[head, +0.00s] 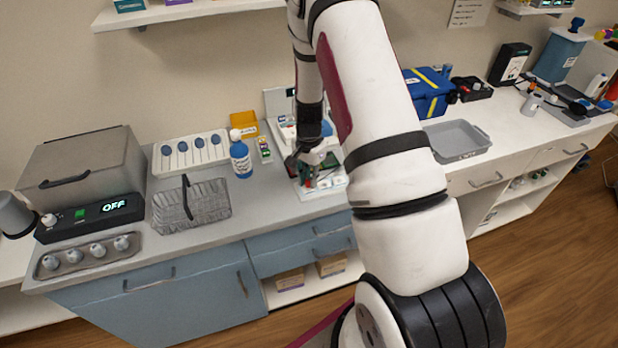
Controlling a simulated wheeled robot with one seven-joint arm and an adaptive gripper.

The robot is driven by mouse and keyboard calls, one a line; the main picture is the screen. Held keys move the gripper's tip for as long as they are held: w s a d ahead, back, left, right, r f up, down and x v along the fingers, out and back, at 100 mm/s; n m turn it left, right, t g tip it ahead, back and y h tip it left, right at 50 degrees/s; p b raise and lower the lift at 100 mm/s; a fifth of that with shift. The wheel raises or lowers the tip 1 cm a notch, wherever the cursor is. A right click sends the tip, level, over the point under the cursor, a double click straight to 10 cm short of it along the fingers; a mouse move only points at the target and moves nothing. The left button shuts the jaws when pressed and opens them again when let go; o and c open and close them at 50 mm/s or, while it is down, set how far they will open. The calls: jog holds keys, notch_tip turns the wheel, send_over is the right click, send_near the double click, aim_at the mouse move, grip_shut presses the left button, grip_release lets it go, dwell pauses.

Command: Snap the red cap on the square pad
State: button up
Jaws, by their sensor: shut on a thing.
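My gripper (311,180) points down over a small white tray (333,190) on the grey counter. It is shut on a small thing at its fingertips. A small patch of red, seemingly the red cap (323,183), shows at the fingers, with a bit of green beside it. At this size I cannot tell the contact exactly. I cannot make out the square pad; my gripper and my white arm hide part of the tray area.
A grey tray (457,140) lies on the right counter. Some counter in front of the bottle is bare.

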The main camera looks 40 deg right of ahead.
jog(key=shift+f, duration=0.75)
dwell(1.1)
